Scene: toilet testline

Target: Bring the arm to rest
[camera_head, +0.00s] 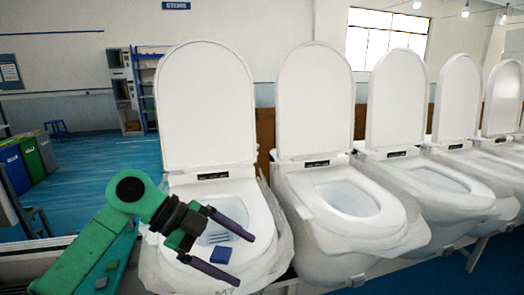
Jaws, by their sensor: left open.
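My left arm is green and reaches in from the lower left. Its gripper (234,257) is open over the front of the nearest toilet (204,110), whose lid stands upright. The two dark fingers are spread apart with nothing seen held between them. A small blue block (221,255) shows between the fingers, near the toilet's front rim; I cannot tell its exact height. A light-blue ribbed patch (216,236) shows in the bowl behind the fingers. My right gripper is not in view.
Several more toilets with raised lids, such as the second one (345,205), stand in a row to the right. Coloured bins (30,158) stand at the far left. A shelf (124,90) and a blue stool (57,127) are at the back. Blue floor (95,165) lies open behind my arm.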

